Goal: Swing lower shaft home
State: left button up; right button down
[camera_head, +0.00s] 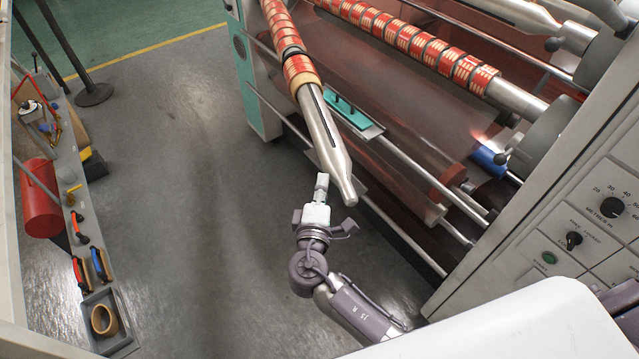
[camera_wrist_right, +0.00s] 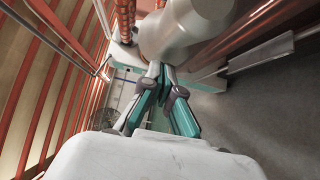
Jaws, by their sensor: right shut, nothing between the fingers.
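The lower shaft (camera_head: 322,130) is a metal bar carrying red-and-cream tape rolls (camera_head: 285,40). It is swung out from the machine, its bare tapered end hanging free over the floor. My right gripper (camera_head: 322,182) is shut and empty, just left of that end. In the right wrist view, my gripper (camera_wrist_right: 160,72) points at the pale, rounded shaft (camera_wrist_right: 185,30), which fills the view just beyond the fingertips. I cannot tell whether they touch. My left gripper is not in view.
An upper shaft of tape rolls (camera_head: 425,50) runs to a grey chuck (camera_head: 560,130) on the control panel (camera_head: 600,215). Rollers and bars (camera_head: 400,160) lie behind the lower shaft. A tool bench (camera_head: 75,215) stands at the left. The floor (camera_head: 190,190) between is clear.

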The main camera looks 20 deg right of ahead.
jog(key=w+d+n+t+y+b, duration=0.1)
jog(key=d+b, duration=0.3)
jog(key=d, duration=2.8)
jog(key=shift+w+n+y+b, duration=0.3)
jog(key=shift+w+y+b, duration=0.15)
jog(key=shift+y, duration=0.25)
